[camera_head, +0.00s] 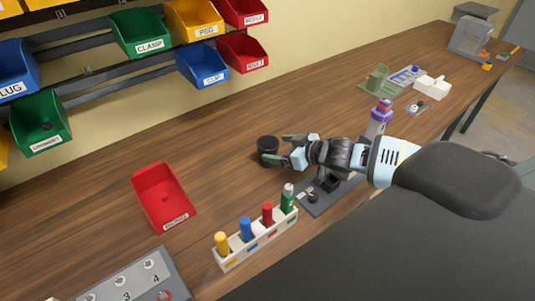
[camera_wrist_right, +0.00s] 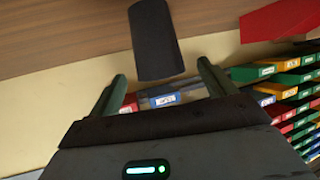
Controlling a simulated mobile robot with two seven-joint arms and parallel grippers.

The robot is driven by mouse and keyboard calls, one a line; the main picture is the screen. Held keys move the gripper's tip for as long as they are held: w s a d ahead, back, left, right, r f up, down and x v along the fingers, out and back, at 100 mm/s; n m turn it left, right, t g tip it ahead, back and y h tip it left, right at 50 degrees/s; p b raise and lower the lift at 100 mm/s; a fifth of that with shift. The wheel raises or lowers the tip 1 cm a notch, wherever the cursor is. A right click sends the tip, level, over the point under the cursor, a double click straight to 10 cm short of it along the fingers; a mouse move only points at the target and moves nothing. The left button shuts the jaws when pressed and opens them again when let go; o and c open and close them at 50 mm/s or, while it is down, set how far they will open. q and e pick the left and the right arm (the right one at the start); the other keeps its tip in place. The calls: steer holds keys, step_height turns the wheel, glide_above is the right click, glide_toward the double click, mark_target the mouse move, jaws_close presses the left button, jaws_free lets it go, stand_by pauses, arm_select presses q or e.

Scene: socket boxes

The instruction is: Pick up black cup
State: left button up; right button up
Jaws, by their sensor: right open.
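The black cup (camera_head: 267,144) stands on the wooden table near the middle of the head view. My right gripper (camera_head: 276,149) is open and reaches in from the right, its green fingertips close beside the cup. In the right wrist view the dark cup (camera_wrist_right: 153,40) lies just beyond the open fingertips (camera_wrist_right: 162,72), in line with the space between them. I cannot tell whether a finger touches it. My left gripper is not in view.
A red bin (camera_head: 163,196) sits on the table at left. A white rack (camera_head: 256,239) with several coloured bottles stands at the front. A dark grey plate (camera_head: 320,201) lies under my right arm, and a purple-topped object (camera_head: 379,117) stands behind it. Wall bins hang at the upper left.

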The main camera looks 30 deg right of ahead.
mark_target(268, 148)
steer(key=shift+f+x, duration=0.1)
steer(key=shift+x, duration=1.2)
steer(key=shift+f+x, duration=0.15)
steer(key=shift+x, duration=1.2)
steer(key=shift+s, duration=0.15)
steer(key=shift+c, duration=0.3)
steer(key=c, duration=0.9)
step_height(268, 148, up, 10)
